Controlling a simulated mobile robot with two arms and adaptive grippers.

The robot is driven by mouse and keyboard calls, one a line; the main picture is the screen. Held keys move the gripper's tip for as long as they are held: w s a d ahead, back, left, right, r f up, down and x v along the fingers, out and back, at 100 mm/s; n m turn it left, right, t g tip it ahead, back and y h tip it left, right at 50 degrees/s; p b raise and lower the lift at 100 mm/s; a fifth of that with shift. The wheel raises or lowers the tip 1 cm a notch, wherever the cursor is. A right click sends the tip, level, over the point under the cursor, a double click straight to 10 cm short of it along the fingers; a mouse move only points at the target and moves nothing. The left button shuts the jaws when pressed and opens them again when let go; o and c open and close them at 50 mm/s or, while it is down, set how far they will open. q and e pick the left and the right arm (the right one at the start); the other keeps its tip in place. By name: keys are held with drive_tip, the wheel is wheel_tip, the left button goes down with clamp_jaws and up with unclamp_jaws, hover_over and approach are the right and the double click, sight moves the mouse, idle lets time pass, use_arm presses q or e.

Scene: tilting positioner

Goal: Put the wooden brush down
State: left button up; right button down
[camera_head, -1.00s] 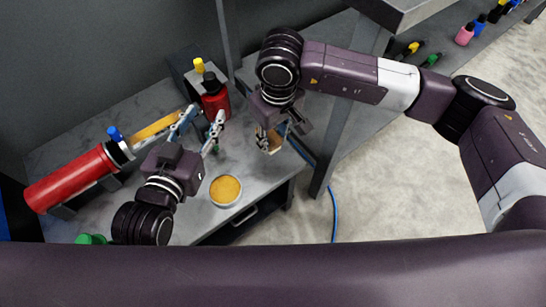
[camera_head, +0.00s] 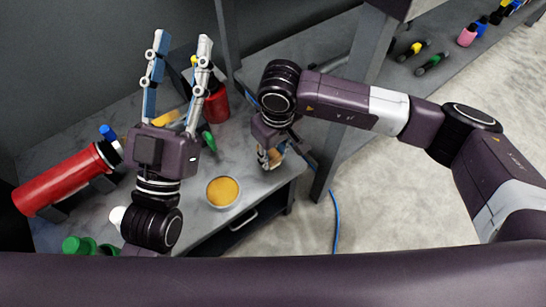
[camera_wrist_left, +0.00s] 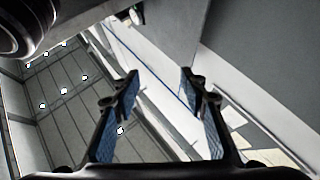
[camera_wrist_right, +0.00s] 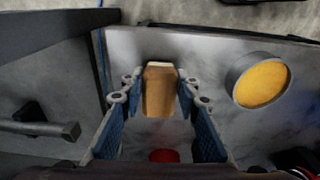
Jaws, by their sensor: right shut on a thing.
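The wooden brush (camera_head: 275,157) is a small tan wooden block with a pale end, near the right end of the grey bench. My right gripper (camera_head: 270,158) is shut on it, mostly covering it in the head view. In the right wrist view the brush (camera_wrist_right: 160,90) sits between the two fingers, over the bench top. I cannot tell whether it touches the bench. My left gripper (camera_head: 180,45) is open and empty, raised above the bench with its fingers pointing up and away. In the left wrist view nothing is between its fingers (camera_wrist_left: 160,82).
A round tin with yellow contents (camera_head: 223,191) stands near the bench's front edge. A red cylinder (camera_head: 65,181) lies at the left; a red bottle (camera_head: 216,104) stands behind. Green items (camera_head: 80,245) are at front left. A metal post (camera_head: 352,100) stands right of the bench.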

sight(273, 154)
use_arm(q)
drive_tip(key=shift+s+a+r+t, duration=0.1)
drive_tip(key=shift+s+r+t, duration=0.55)
drive_tip(key=shift+r, duration=0.15)
use_arm(e)
drive_tip(key=shift+f, duration=0.35)
drive_tip(key=shift+f, duration=0.15)
drive_tip(key=c, duration=1.5)
unclamp_jaws()
use_arm(q)
drive_tip(key=shift+s+r+t+h, duration=0.35)
drive_tip(key=shift+s+r+h, duration=0.15)
drive_tip(key=shift+s+r, duration=0.2)
use_arm(e)
drive_tip(key=shift+o, duration=0.2)
use_arm(q)
drive_tip(key=shift+w, duration=0.1)
